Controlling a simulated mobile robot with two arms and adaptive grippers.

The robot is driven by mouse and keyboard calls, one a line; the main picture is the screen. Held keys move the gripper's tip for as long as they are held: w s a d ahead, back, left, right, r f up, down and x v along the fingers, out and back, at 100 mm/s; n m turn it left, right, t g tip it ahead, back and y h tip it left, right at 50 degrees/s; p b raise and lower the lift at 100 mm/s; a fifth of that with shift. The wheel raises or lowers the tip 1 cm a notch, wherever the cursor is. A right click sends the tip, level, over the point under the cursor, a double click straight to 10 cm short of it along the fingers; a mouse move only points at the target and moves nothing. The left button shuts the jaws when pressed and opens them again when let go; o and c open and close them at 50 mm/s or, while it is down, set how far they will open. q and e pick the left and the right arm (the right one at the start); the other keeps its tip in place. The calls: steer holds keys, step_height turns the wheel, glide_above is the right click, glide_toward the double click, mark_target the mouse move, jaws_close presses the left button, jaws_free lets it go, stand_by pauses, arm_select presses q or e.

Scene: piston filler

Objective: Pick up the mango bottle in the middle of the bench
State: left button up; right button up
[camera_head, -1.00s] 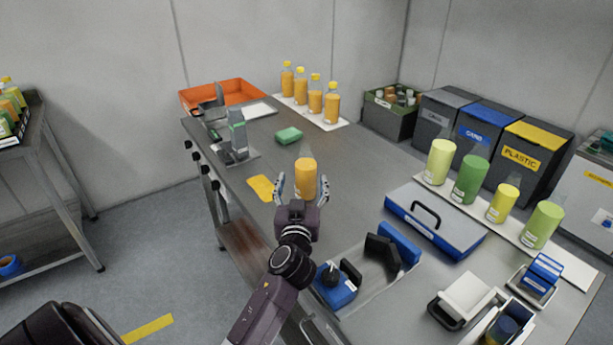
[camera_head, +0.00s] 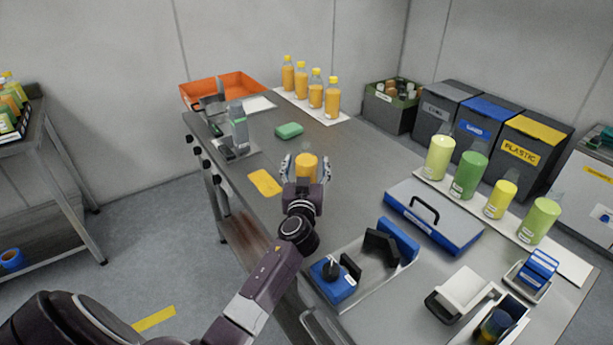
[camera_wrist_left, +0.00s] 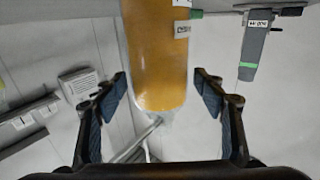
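The mango bottle (camera_head: 306,166) is orange and stands in the middle of the bench (camera_head: 350,180). My left gripper (camera_head: 305,172) is open, with one finger on each side of the bottle in the head view. In the left wrist view the bottle (camera_wrist_left: 155,50) hangs into the picture from the top, between the open fingers (camera_wrist_left: 165,105), with visible gaps to both. My gripper hides the bottle's lower part in the head view. My right gripper does not show.
A yellow cloth (camera_head: 264,183) and a green sponge (camera_head: 289,130) lie near the bottle. A blue case (camera_head: 434,216) is to the right. Capped orange bottles (camera_head: 316,90) stand on a white mat at the back. A grey filling device (camera_head: 238,130) is at the left edge.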

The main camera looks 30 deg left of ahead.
arm_select(q)
steer(key=c, duration=1.3)
steer(key=shift+c, duration=1)
steer(key=shift+r, duration=0.1)
